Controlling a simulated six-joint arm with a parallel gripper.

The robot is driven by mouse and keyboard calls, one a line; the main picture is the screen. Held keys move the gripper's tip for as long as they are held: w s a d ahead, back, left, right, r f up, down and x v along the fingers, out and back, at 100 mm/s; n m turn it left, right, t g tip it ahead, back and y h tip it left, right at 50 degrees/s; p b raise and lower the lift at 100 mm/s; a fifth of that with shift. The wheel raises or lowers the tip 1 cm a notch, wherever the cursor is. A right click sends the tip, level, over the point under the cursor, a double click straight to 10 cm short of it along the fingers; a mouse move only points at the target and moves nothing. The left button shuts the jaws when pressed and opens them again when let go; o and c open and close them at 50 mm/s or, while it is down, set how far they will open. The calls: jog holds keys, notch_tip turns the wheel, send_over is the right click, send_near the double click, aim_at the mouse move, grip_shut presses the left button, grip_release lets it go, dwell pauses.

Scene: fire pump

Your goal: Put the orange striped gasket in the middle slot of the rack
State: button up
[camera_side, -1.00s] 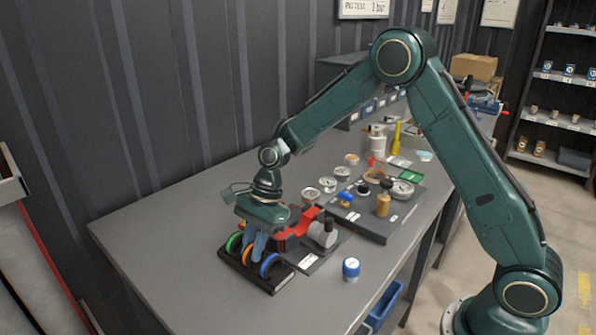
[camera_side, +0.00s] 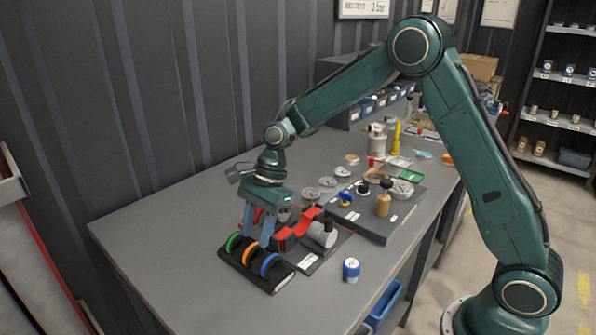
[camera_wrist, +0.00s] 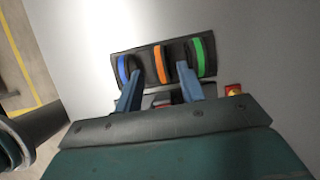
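The black rack (camera_side: 278,286) stands near the front of the bench. The orange gasket (camera_side: 250,254) stands upright in its middle slot, and shows between two other gaskets in the wrist view (camera_wrist: 160,64). A green gasket (camera_side: 234,241) stands in one outer slot and a blue gasket (camera_side: 269,264) in the other. My gripper (camera_side: 257,243) is above and behind the rack with its fingers apart. Stripes on the gasket are too small to tell.
A red and grey pump part (camera_side: 300,232) lies on a dark plate right beside the rack. A dark board (camera_side: 375,222) with gauges and fittings lies farther back. The bench's left side is clear.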

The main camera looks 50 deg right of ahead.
jog(key=v, duration=0.8)
dwell(0.4)
jog(key=s+d+r+n+t+h, duration=0.2)
jog(key=s+d+r+n+t, duration=0.1)
jog(key=s+r+n, duration=0.9)
jog(key=s+d+f+n+t+h, duration=0.1)
jog(key=s+d+n, duration=0.1)
jog(key=s, duration=0.6)
jog(key=s+d+f+n+t+h, duration=0.1)
jog(key=s+n, duration=0.3)
jog(key=s, duration=0.4)
jog(key=shift+s+d+f+t, duration=0.3)
jog(key=shift+s+d+f, duration=0.05)
jog(key=shift+d+f, duration=0.15)
